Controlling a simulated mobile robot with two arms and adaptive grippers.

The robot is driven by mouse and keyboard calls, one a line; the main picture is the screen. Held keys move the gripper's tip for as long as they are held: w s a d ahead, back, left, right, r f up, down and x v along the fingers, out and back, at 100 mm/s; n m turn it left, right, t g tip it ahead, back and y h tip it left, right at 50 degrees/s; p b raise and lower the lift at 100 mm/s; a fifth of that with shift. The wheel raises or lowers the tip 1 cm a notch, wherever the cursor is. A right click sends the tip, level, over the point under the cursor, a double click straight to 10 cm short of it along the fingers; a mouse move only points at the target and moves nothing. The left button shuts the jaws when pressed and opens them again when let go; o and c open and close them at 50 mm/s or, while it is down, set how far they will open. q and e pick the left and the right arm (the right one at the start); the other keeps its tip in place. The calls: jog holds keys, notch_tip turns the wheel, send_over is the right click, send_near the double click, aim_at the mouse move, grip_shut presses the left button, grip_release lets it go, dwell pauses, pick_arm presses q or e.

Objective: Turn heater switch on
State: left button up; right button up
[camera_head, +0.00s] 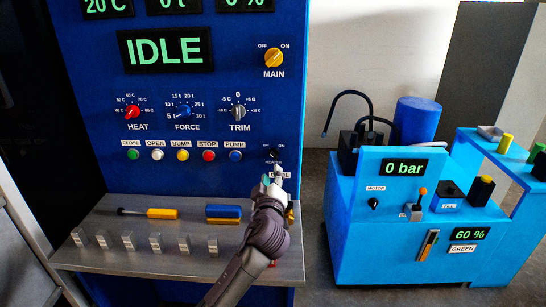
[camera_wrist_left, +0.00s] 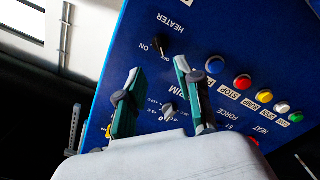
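The heater switch (camera_head: 274,155) is a small black knob at the lower right of the blue panel, with OFF and ON marks. In the left wrist view the heater switch (camera_wrist_left: 160,45) lies just beyond my fingertips, in line with the gap between them; it seems to point toward OFF. My left gripper (camera_head: 278,174) is just below the switch in the head view and partly covers the labels there. In the left wrist view my left gripper (camera_wrist_left: 159,66) has its two green-grey fingers apart, with nothing between them. My right gripper is not in view.
A row of coloured buttons (camera_head: 183,155) is left of the switch, with the TRIM knob (camera_head: 239,111) above. A steel shelf (camera_head: 120,255) below holds a yellow-handled tool (camera_head: 162,213), a blue-and-yellow block (camera_head: 224,212) and several metal pieces. A blue pump unit (camera_head: 385,240) stands at the right.

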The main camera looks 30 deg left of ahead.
aim_at(273, 157)
pick_arm(q)
jog(key=p+x, duration=0.1)
jog(key=x, duration=0.7)
jog(key=shift+a, duration=0.15)
jog(key=shift+w+a, duration=0.2)
jog(key=shift+w, duration=0.15)
jog(key=shift+w+a+f, duration=0.15)
jog(key=shift+w+a, duration=0.05)
jog(key=shift+w, duration=0.1)
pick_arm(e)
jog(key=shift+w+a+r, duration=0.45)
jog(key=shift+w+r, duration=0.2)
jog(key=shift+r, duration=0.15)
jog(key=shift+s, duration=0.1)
pick_arm(q)
jog(key=c, duration=0.6)
grip_shut()
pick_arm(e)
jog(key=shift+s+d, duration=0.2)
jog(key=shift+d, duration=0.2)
